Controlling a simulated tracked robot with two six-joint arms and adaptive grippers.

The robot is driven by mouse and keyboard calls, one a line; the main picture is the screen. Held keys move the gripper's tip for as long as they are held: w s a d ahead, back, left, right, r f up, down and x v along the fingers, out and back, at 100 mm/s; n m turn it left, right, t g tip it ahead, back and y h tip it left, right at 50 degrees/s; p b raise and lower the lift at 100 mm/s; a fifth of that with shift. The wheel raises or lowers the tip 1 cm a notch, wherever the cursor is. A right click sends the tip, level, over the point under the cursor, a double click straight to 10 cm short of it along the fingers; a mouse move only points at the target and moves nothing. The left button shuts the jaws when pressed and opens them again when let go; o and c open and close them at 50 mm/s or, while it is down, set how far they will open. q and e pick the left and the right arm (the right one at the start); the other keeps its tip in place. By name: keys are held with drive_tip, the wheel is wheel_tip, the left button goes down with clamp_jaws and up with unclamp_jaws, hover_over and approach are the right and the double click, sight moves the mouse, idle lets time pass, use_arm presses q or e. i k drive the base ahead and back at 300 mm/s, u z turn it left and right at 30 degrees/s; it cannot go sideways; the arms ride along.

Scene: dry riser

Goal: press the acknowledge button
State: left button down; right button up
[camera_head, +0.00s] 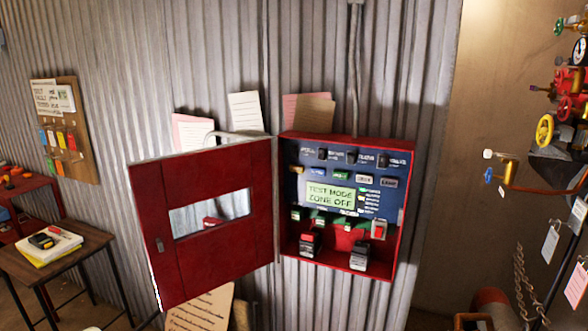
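A red wall cabinet (404,232) hangs on the corrugated wall. Its red door (215,254), with a window, stands swung open to the left. Inside is a dark blue control panel (395,205) with a lit green display (331,196) that reads "TEST MODE ZONE OFF". A row of dark switches (351,157) runs along the top, and a row of small buttons (364,179) sits just above the display. Their labels are too small to read surely, so I cannot tell which is the acknowledge button. Neither of my grippers is in view.
Two dark-and-red devices (360,256) sit at the cabinet's bottom. A small table (75,260) with a yellow pad stands at the left, below a tag board (62,130). Pipes with a yellow valve wheel (545,131) are at the right. The space before the panel looks clear.

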sight(298, 168)
drive_tip(key=i, duration=0.9)
drive_tip(key=z, duration=0.05)
